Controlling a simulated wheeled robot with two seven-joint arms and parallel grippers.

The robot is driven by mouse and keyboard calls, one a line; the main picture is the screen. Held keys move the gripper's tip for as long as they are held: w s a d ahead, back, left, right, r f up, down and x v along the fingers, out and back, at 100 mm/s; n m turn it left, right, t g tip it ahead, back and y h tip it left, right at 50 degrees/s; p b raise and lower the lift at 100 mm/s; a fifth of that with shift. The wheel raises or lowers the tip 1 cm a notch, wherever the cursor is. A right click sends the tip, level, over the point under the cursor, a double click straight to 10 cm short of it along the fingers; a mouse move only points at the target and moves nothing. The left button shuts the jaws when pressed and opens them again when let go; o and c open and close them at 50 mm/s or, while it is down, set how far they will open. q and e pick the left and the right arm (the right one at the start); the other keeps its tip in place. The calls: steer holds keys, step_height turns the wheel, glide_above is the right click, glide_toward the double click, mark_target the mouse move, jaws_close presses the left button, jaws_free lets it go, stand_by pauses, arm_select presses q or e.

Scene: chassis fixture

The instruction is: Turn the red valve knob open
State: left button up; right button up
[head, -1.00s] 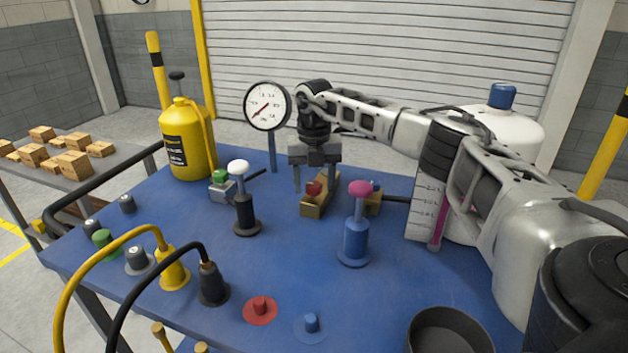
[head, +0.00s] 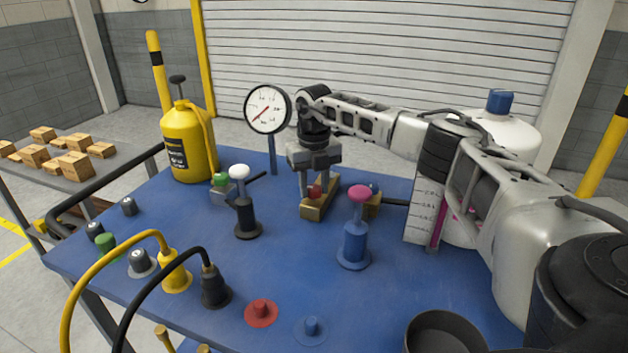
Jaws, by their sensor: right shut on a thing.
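The red valve knob (head: 314,192) sits on a brass valve body (head: 320,208) towards the back middle of the blue table. My right gripper (head: 315,188) points down over it and is shut on the knob, with a finger on either side. The gripper looks turned at an angle to the picture. The lower part of the knob is partly hidden by the fingers. My left gripper is not in view.
A pressure gauge (head: 267,109) stands behind. A green-knobbed valve (head: 222,184) is to the left.

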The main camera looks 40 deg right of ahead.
mark_target(315, 187)
steer(key=n+p, duration=0.1)
steer(key=n, duration=0.2)
steer(key=shift+r+n, duration=0.15)
steer(key=shift+n, duration=0.25)
steer(key=n, duration=0.3)
steer(key=shift+w+n+p, duration=0.1)
steer(key=shift+n+p, duration=0.2)
steer(key=shift+p, duration=0.05)
steer(key=n, duration=0.3)
steer(key=shift+d+n, duration=0.1)
steer(key=shift+n, duration=2.1)
steer(key=o, duration=1)
steer(key=shift+c, duration=0.2)
step_height(315, 187, up, 16)
steer(key=b, duration=0.1)
